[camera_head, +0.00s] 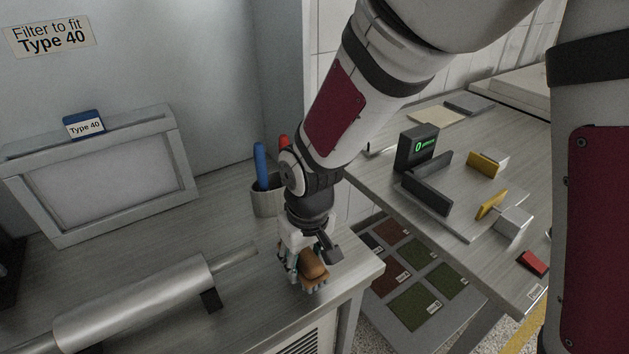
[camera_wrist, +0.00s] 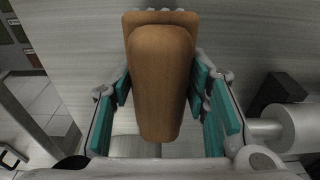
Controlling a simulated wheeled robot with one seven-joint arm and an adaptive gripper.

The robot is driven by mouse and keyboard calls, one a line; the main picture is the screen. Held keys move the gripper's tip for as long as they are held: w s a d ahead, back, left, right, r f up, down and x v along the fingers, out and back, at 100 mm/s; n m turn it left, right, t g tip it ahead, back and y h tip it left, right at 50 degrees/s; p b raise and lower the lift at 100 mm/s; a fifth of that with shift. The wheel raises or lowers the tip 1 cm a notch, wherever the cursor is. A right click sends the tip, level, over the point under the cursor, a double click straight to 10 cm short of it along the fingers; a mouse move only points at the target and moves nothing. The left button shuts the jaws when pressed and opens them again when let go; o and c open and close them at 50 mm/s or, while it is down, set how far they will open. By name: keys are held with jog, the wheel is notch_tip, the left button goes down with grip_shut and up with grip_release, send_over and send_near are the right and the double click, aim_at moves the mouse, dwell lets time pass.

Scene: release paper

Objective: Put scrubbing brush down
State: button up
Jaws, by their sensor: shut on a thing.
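The scrubbing brush (camera_head: 312,267) has an orange-brown wooden body, and pale bristles show at its edge. In the wrist view the brush (camera_wrist: 160,80) fills the middle, between the teal finger pads. My gripper (camera_head: 305,272) is shut on it at the right front corner of the grey worktop (camera_head: 250,290). The brush is at or just above the worktop. I cannot tell whether its bristles touch the surface. In the wrist view my gripper (camera_wrist: 165,105) has one pad on each side of the brush.
A metal roller (camera_head: 135,300) lies to the left on the worktop. A cup (camera_head: 266,200) with blue and red handles stands behind my gripper. A framed filter (camera_head: 105,175) leans at the back left. To the right, a lower table (camera_head: 465,255) holds a digital display (camera_head: 417,147) and blocks.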

jog(key=w, duration=0.1)
jog(key=w+d, duration=0.1)
jog(key=w, duration=0.3)
jog(key=shift+w+d+f, duration=0.1)
jog(key=shift+d+f, duration=0.15)
jog(key=shift+d, duration=0.1)
jog(key=shift+f, duration=1.75)
jog(key=shift+f, duration=0.1)
jog(key=shift+f, duration=0.1)
jog(key=o, duration=1)
jog(key=shift+c, duration=0.2)
jog(key=shift+o, duration=0.2)
notch_tip(320, 180, up, 12)
jog(key=s, duration=0.1)
jog(key=shift+d+p, duration=0.3)
jog(key=shift+d, duration=0.1)
jog(key=shift+s+r, duration=0.1)
jog(key=shift+r, duration=0.1)
